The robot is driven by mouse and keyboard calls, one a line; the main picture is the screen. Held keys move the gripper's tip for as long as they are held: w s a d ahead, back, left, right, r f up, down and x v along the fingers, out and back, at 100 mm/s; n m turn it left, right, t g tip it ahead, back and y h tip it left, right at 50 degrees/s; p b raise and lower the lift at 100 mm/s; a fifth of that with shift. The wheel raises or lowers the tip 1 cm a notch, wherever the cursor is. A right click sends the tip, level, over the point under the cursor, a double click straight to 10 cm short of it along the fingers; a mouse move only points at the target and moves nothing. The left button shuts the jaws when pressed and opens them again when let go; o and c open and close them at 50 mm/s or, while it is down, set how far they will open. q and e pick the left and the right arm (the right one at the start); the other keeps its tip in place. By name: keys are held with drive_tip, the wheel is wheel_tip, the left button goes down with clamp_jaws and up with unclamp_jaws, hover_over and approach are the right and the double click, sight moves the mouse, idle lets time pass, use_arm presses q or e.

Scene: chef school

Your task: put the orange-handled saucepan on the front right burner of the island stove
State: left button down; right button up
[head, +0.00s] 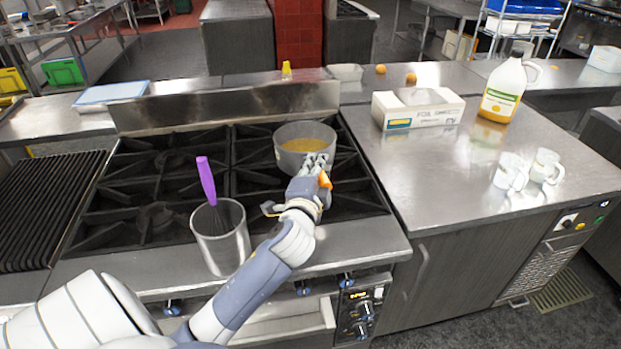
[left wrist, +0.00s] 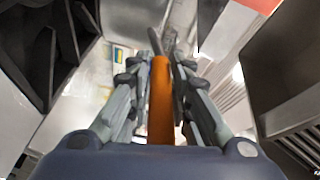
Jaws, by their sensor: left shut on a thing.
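The saucepan (head: 303,160) is a grey metal pan with yellowish contents, upright at the back right of the island stove (head: 340,238). I cannot tell whether it rests on the grate or hangs just above it. My left gripper (head: 318,163) is shut on its orange handle, which points toward me; the handle's end shows beside the fingers. In the left wrist view the orange handle (left wrist: 161,105) runs between both fingers. The front right burner (head: 350,197) looks bare, partly hidden by my left arm and gripper. My right gripper is not in view.
A metal container (head: 222,248) with a purple-handled whisk (head: 206,180) stands at the stove's front middle, close to my left arm. A grill lies left. On the right counter are a foil box (head: 425,110), a jug (head: 503,90) and two white mugs (head: 510,174).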

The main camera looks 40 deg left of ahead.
use_arm(q)
drive_tip(key=shift+s+f, duration=0.1)
drive_tip(key=shift+f, duration=0.1)
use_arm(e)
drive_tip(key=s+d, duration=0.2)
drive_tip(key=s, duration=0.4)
use_arm(q)
wheel_tip(320, 180, down, 8)
drive_tip(key=shift+s+d+f+b, duration=0.25)
drive_tip(key=shift+b, duration=0.1)
drive_tip(key=c, duration=1.8)
unclamp_jaws()
drive_tip(key=shift+s+f, duration=0.1)
drive_tip(key=shift+f, duration=0.2)
drive_tip(key=shift+c, duration=0.2)
drive_tip(key=o, duration=0.4)
drive_tip(key=b+v, duration=0.3)
drive_tip(key=v, duration=0.9)
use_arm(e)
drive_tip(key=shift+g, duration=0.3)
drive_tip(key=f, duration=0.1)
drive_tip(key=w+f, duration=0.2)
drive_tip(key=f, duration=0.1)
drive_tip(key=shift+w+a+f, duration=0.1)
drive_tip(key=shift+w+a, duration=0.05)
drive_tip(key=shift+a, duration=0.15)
